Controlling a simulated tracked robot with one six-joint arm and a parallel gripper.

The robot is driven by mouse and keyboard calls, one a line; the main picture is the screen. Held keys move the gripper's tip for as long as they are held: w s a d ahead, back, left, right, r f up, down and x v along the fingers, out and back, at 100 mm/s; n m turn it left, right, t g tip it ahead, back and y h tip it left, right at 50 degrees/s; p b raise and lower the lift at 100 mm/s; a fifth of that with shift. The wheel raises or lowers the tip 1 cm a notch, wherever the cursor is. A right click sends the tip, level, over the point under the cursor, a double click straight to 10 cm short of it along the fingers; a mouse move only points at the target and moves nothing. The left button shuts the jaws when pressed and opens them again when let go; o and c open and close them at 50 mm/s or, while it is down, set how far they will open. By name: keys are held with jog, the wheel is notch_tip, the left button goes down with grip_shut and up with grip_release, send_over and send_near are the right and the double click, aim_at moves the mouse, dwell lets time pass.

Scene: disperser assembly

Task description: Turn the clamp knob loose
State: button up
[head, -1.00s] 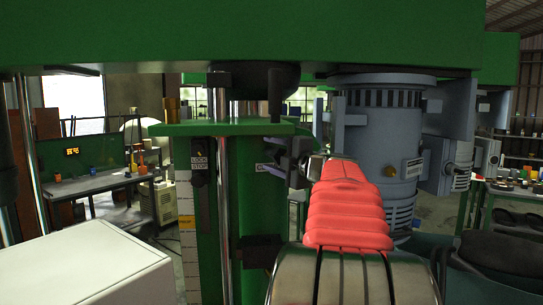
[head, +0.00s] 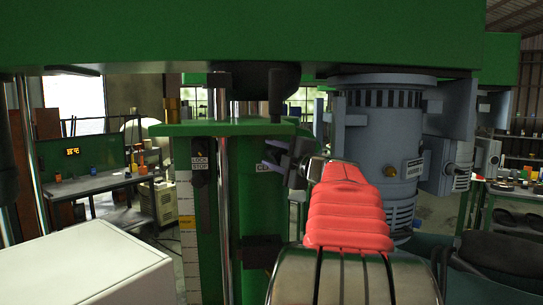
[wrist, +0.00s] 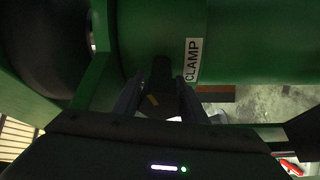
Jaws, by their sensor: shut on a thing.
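The clamp knob (wrist: 161,72) is a dark piece at the green column, between my two fingers in the wrist view. My gripper (wrist: 158,88) is shut on it, with one finger on each side. A white label reading CLAMP (wrist: 193,60) is just right of the knob on the green surface. In the head view my gripper (head: 276,156) is at the green column (head: 250,205), left of my red-sleeved arm. The label shows only in part there, and the fingers hide the knob.
A grey motor (head: 382,130) hangs close behind and right of my arm. A green beam (head: 240,35) spans overhead. A shiny vertical rod (head: 223,200) and a LOCK/STOP lever plate (head: 200,165) are to the left. A white box (head: 85,265) fills the lower left.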

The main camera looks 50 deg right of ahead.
jog(key=shift+f, duration=0.35)
jog(key=o, duration=0.7)
jog(key=shift+o, duration=1.4)
jog(key=shift+r, duration=0.15)
jog(key=shift+s, duration=0.15)
jog(key=v, duration=1.3)
jog(key=shift+s, duration=0.2)
